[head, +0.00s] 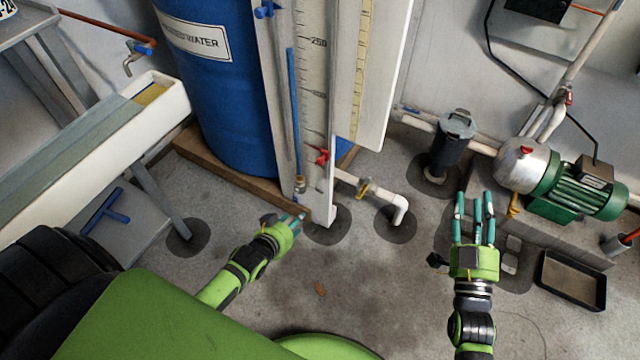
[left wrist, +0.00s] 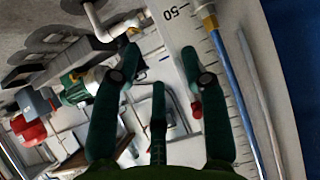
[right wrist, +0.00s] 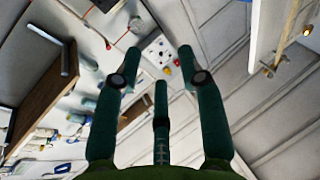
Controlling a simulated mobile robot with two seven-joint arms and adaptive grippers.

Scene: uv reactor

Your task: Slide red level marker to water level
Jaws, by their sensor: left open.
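The red level marker (head: 322,156) sits on the lower part of the white graduated scale board (head: 313,80). A small red piece, apparently the marker (left wrist: 196,109), shows by the scale in the left wrist view, partly behind a finger. The sight tube (head: 293,110) runs beside the scale; its blue column ends a little below the 250 mark. My left gripper (head: 297,218) is open and empty, low by the foot of the board, below the marker and apart from it. My right gripper (head: 474,206) is open and empty over the floor at the right.
A blue water barrel (head: 212,90) stands behind the board on a wooden base. A white pipe with a yellow-handled valve (head: 364,188) leaves the board's foot. A green pump (head: 575,188), a dark canister (head: 455,140) and a tray (head: 572,280) stand right. A white trough (head: 100,160) is left.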

